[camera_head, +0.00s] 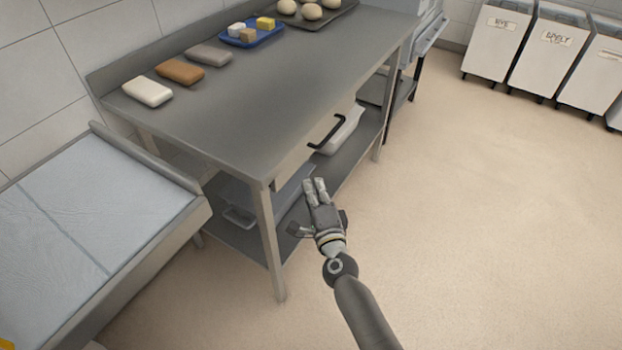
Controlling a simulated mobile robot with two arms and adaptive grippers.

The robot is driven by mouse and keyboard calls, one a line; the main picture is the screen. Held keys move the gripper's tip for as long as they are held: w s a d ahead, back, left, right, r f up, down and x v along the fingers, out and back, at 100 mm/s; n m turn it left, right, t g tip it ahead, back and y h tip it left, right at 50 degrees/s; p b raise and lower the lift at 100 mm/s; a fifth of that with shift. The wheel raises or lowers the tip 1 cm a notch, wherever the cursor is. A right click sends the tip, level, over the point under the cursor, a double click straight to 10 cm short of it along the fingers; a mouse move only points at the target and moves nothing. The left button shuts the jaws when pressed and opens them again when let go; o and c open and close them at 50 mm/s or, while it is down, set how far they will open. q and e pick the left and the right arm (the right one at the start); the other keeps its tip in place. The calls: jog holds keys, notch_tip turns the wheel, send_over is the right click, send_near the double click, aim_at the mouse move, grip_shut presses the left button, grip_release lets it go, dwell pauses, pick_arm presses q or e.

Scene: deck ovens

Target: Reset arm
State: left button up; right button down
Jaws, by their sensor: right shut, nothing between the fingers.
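My right arm comes in from the bottom of the view. My left gripper is not in view.
The steel table (240,110) carries white (148,91), brown (180,72) and grey (208,55) blocks, a blue tray (226,40) and a dark tray (290,22) with dough balls. A drawer handle (327,131) juts out. White bins (494,42) stand far right. Open floor (490,220) lies right.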

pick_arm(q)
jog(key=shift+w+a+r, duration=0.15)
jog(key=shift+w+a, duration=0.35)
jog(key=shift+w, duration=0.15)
pick_arm(e)
jog(key=s+d, duration=0.1)
jog(key=s, duration=0.5)
jog(key=shift+s+d, duration=0.2)
jog(key=shift+d, duration=0.05)
